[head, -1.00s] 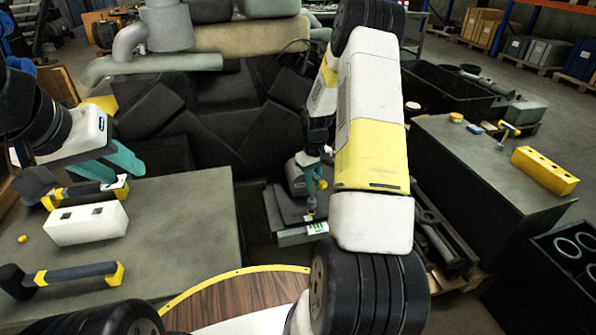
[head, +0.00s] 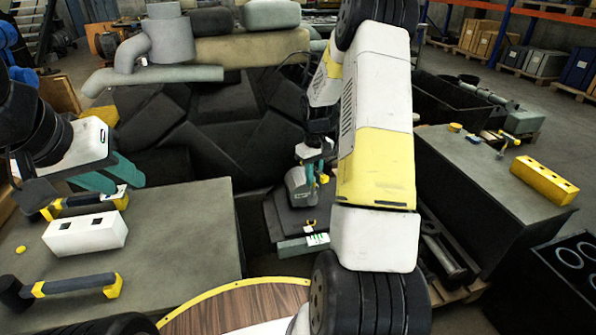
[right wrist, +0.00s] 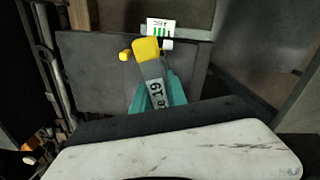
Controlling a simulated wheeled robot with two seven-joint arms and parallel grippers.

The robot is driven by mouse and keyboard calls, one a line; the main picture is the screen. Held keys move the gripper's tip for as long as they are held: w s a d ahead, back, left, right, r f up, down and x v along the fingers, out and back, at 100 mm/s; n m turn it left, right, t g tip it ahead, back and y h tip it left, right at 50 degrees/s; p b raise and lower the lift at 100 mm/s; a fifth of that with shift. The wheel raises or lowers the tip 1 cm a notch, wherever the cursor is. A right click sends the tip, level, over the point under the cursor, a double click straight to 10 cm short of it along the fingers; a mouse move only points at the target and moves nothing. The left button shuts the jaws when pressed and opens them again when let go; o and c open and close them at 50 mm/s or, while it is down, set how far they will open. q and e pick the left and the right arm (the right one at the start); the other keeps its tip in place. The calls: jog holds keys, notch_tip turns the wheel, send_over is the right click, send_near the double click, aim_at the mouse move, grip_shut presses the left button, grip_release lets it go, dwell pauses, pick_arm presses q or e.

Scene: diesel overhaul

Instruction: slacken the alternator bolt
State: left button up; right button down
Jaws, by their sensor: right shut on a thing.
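My right gripper (head: 316,172) has teal fingers shut on a yellow-ended spanner (head: 324,179). In the head view the gripper is beside a grey rounded body (head: 300,187), which may be the alternator. A small yellow-orange spot (head: 311,223) shows below it; I cannot tell whether it is the bolt. My left gripper (head: 111,174) is open and empty over the left bench, near a yellow-and-black tool (head: 85,203).
The right bench (head: 475,170) holds a yellow block (head: 545,179). Dark engine shapes (head: 230,120) fill the middle. A label (right wrist: 161,27) sits beyond the spanner.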

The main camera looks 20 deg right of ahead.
jog(key=s+a, duration=0.3)
jog(key=s, duration=0.3)
jog(key=shift+s, duration=0.15)
dwell(0.3)
